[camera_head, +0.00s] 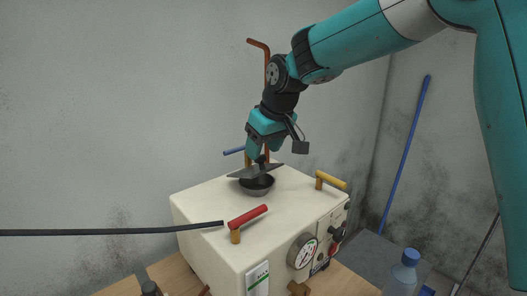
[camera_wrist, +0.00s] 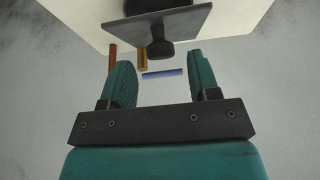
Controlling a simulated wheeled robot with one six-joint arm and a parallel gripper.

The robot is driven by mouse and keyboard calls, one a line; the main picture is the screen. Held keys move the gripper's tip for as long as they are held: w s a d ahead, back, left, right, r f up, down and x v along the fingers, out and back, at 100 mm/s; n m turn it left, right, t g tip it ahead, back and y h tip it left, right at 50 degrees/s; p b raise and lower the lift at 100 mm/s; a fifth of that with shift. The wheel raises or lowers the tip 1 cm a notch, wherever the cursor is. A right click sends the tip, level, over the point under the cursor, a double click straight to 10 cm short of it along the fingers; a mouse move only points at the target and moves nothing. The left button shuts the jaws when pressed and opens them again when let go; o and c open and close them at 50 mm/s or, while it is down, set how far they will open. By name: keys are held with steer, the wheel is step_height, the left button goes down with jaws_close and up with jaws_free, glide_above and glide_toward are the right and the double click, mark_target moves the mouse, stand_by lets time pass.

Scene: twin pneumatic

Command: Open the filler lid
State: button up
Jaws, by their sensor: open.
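The filler lid (camera_head: 245,172) is a grey flat plate with a dark knob, over a dark round filler bowl (camera_head: 257,187) on top of a cream machine box (camera_head: 200,205). The plate looks slightly tilted; whether it touches the bowl's rim I cannot tell. My gripper (camera_head: 264,151) is open just above the lid, pointing down. In the wrist view the lid plate (camera_wrist: 185,24) is at the top, and its black knob (camera_wrist: 159,49) shows between and beyond the teal fingertips of my gripper (camera_wrist: 160,66). Nothing is held.
A red handle (camera_head: 248,215) and a yellow handle (camera_head: 331,180) stand on the box. A blue handle (camera_head: 233,151) and a copper pipe (camera_head: 259,44) are behind it. A black hose (camera_head: 110,231) comes in from the left. A gauge (camera_head: 302,251) is on the front; a bottle (camera_head: 403,273) stands right.

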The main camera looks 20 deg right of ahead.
steer(key=shift+x, duration=1.25)
jaws_close()
steer(key=shift+d+r+p, duration=0.1)
steer(key=shift+r+p, duration=0.05)
steer(key=shift+p, duration=0.15)
